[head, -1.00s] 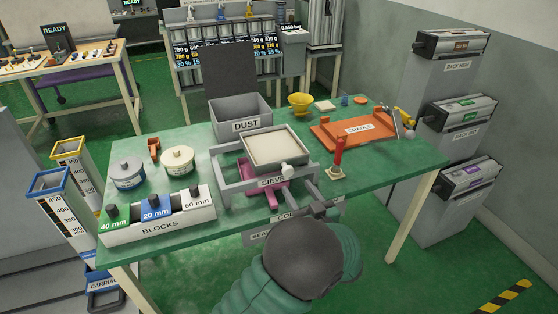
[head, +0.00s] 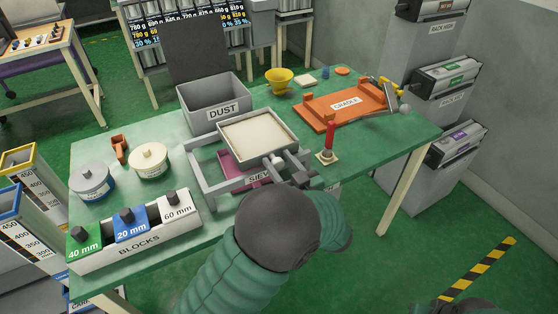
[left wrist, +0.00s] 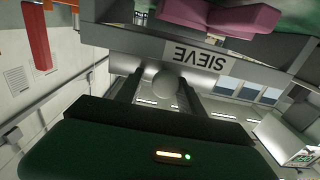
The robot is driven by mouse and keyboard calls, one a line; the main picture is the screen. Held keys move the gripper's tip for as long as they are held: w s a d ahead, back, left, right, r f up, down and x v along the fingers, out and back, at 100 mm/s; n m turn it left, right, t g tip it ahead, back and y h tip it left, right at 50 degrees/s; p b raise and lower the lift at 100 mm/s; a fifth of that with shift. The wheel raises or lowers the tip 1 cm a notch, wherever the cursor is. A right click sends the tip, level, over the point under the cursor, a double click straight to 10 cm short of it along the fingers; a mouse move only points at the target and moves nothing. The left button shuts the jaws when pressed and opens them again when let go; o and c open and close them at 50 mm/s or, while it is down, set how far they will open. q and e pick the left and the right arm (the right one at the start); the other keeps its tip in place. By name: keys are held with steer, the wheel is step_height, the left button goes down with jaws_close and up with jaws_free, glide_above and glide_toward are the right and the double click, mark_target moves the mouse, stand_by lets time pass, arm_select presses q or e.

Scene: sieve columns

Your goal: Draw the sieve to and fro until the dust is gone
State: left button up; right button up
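The square sieve (head: 295,153) holds a flat beige layer and sits on a grey frame (head: 202,181) labelled SIEVE. A pale round knob (head: 278,161) is on its near side; it also shows in the left wrist view (left wrist: 166,85). My left gripper (head: 291,177) is at the knob. In the left wrist view its two fingers (left wrist: 157,92) are apart, one on each side of the knob; I cannot tell whether they touch it. A magenta piece (head: 233,171) is under the sieve. A grey DUST bin (head: 222,111) stands behind. My right gripper is not recognisable.
A red-handled tool (head: 329,135) stands upright just right of the sieve. An orange cradle (head: 345,104) lies farther right. Two lidded jars (head: 150,163) and the block rack (head: 139,243) are on the left. A yellow funnel (head: 280,80) stands behind.

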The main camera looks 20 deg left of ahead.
arm_select(q)
steer(key=shift+s+a, duration=0.1)
steer(key=shift+a, duration=0.4)
steer(key=c, duration=0.7)
jaws_close()
steer(key=shift+d+f, duration=0.2)
